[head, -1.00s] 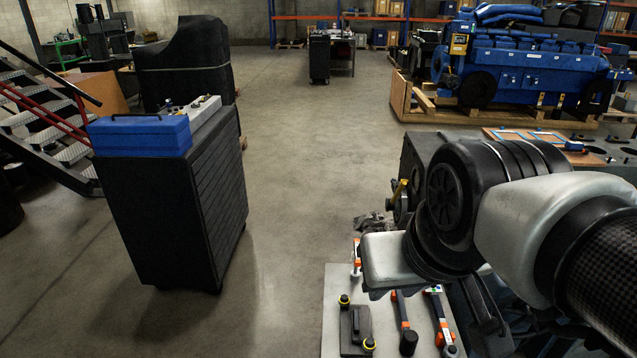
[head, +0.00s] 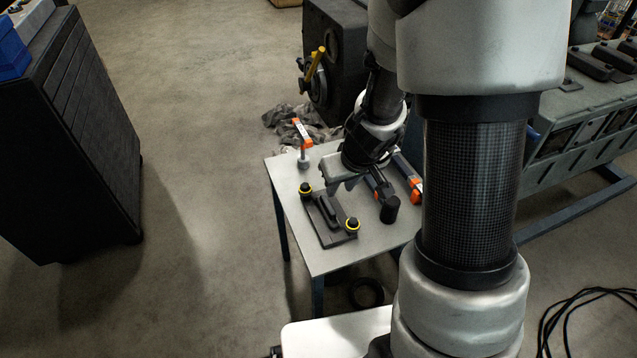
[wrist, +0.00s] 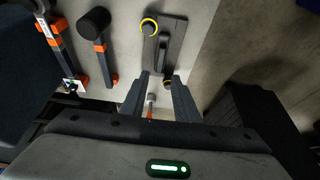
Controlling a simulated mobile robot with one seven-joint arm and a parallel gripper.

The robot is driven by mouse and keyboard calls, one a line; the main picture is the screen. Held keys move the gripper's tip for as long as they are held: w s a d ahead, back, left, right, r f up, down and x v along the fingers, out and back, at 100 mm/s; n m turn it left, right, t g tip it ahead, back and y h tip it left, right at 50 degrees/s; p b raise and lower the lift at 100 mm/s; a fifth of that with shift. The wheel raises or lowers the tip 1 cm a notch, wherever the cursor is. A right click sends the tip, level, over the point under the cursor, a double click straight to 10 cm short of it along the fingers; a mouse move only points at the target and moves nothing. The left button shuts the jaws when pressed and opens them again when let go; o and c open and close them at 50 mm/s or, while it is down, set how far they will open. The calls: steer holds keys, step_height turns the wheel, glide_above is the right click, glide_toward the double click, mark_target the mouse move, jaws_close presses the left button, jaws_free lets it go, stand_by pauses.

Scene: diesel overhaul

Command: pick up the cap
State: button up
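The cap seems to be the dark flat piece (head: 331,222) with a raised bar and a yellow-ringed black knob at each end, lying on a small grey table (head: 310,262). It also shows in the wrist view (wrist: 176,45), just beyond my fingertips. My gripper (head: 343,184) hangs above the table, by the cap's far edge in the head view. In the wrist view my gripper (wrist: 158,77) has its two fingers apart with nothing held between them. One ringed knob (wrist: 167,83) shows close to the right fingertip. I cannot tell the exact height gap.
A black-headed mallet (head: 389,208) lies to the right of the cap, with another orange-and-dark tool (head: 409,176) beyond. An orange-handled tool (head: 302,145) is at the table's far left corner. A dark cabinet (head: 75,140) stands left, with clear floor between.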

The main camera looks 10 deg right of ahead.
steer(key=b, duration=0.5)
glide_toward(328, 205)
steer(key=x, duration=0.5)
steer(key=shift+s+d, duration=0.2)
steer(key=shift+d, duration=0.05)
steer(key=shift+b+x, duration=0.9)
steer(key=shift+x, duration=2.2)
steer(key=shift+w+a+r, duration=0.1)
steer(key=shift+a, duration=0.05)
jaws_close()
steer(key=shift+r, duration=0.1)
